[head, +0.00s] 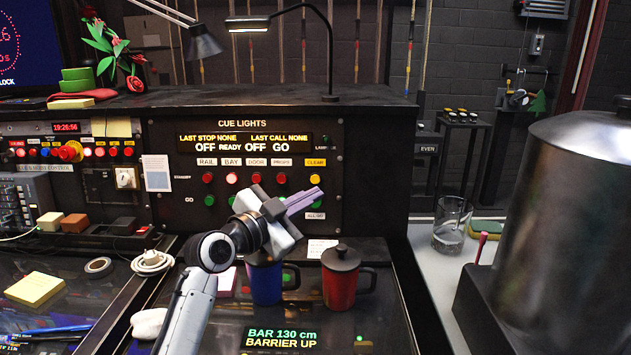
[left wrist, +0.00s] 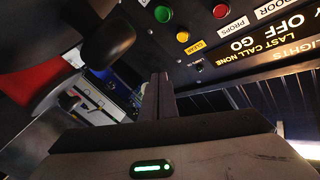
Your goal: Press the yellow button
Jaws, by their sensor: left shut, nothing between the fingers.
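The yellow button (head: 315,179) is the rightmost in the upper row of the black cue lights panel (head: 230,140), under a yellow CLEAR label. In the left wrist view the yellow button (left wrist: 183,37) sits beside a red and a green button. My left gripper (head: 318,192) is shut and empty, its fingers together, just in front of the panel. In the head view its tips overlap the area just below the yellow button. In the left wrist view the tips (left wrist: 160,77) appear apart from the button; whether they touch the panel cannot be told. My right gripper is not in view.
A lidded red mug (head: 338,288) and a blue mug (head: 266,286) stand below my left gripper. A desk lamp (head: 247,25) arches over the panel. A glass (head: 450,232) and a large metal urn (head: 570,220) stand at the right.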

